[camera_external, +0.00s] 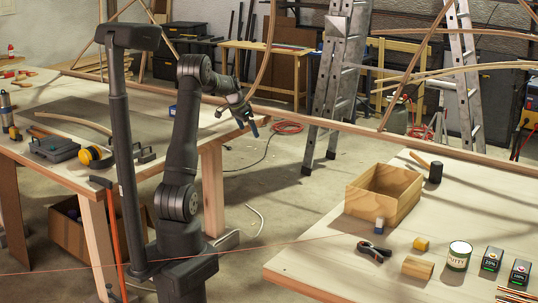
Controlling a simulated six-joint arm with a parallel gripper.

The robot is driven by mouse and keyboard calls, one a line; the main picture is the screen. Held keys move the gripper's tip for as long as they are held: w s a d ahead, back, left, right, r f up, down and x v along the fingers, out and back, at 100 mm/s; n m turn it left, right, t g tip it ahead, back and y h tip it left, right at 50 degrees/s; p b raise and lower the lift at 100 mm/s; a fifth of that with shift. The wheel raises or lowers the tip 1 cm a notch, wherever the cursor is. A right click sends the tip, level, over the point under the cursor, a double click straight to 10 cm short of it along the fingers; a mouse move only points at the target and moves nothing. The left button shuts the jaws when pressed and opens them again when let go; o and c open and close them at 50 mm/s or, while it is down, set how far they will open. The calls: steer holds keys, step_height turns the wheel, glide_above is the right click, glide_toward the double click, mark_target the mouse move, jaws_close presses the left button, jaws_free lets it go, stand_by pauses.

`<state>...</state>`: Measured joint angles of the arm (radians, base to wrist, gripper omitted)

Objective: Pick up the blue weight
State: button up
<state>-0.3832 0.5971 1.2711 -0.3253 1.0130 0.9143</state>
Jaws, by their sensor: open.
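No thing here is clearly the blue weight. Another small blue item (172,109) lies on the left-hand table, partly hidden behind my arm.
Black-handled pliers (374,251), a yellow block (421,244), a wooden piece (417,268), a can (458,256), dark boxes (491,259) and a mallet (434,171) are on the right-hand table. Ladders (340,80) stand behind. A floor gap separates the tables.

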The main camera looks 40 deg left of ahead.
steer(key=shift+c, duration=0.2)
stand_by(0.5)
steer(key=s+a+n+y, duration=0.2)
steer(key=a+n, duration=0.4)
steer(key=a, duration=0.9)
steer(key=s+a+r+n+g+y, duration=0.1)
steer(key=s+a+n, duration=0.5)
steer(key=a, duration=0.5)
steer(key=s+a+r+n+g+y, duration=0.1)
steer(key=s+a+n+g+y, duration=0.1)
steer(key=s+a+n, duration=0.65)
steer(key=s+a+r+n+g+y, duration=0.15)
steer(key=s+a, duration=0.45)
steer(key=a, duration=0.7)
steer(key=shift+n, duration=0.3)
steer(key=x, duration=1.2)
steer(key=shift+w+a+f, duration=0.15)
steer(key=shift+f, duration=0.1)
steer(key=shift+x, duration=3)
steer(key=shift+w+r, duration=0.1)
steer(key=shift+r, duration=0.1)
steer(key=c, duration=1.7)
steer(key=shift+o, duration=0.2)
